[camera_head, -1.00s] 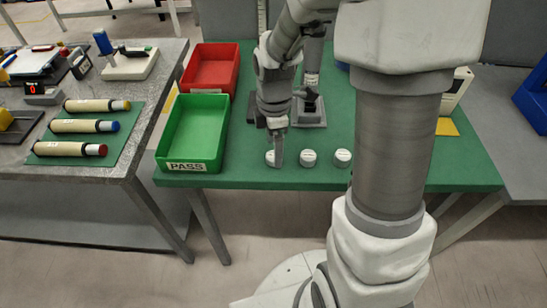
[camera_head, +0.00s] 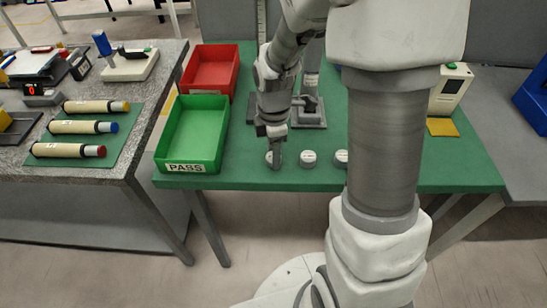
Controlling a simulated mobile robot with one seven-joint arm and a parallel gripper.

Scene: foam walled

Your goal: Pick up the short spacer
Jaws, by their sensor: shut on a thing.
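Several small white round pieces that look like spacers stand in a row near the front edge of the green table. My gripper (camera_head: 275,157) points down at the left end of the row and is shut on the left white spacer (camera_head: 269,158), which its finger partly hides. The middle white spacer (camera_head: 308,159) stands free to the right. The right white spacer (camera_head: 341,157) is partly hidden by my arm. I cannot tell from their looks which is shortest, or whether the held one is off the table.
A green PASS tray (camera_head: 188,168) stands left of my gripper, with a red tray (camera_head: 211,68) behind it. A grey fixture (camera_head: 310,108) stands behind the row. A yellow pad (camera_head: 442,127) lies at the right. The grey bench (camera_head: 130,160) at the left holds several tubes.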

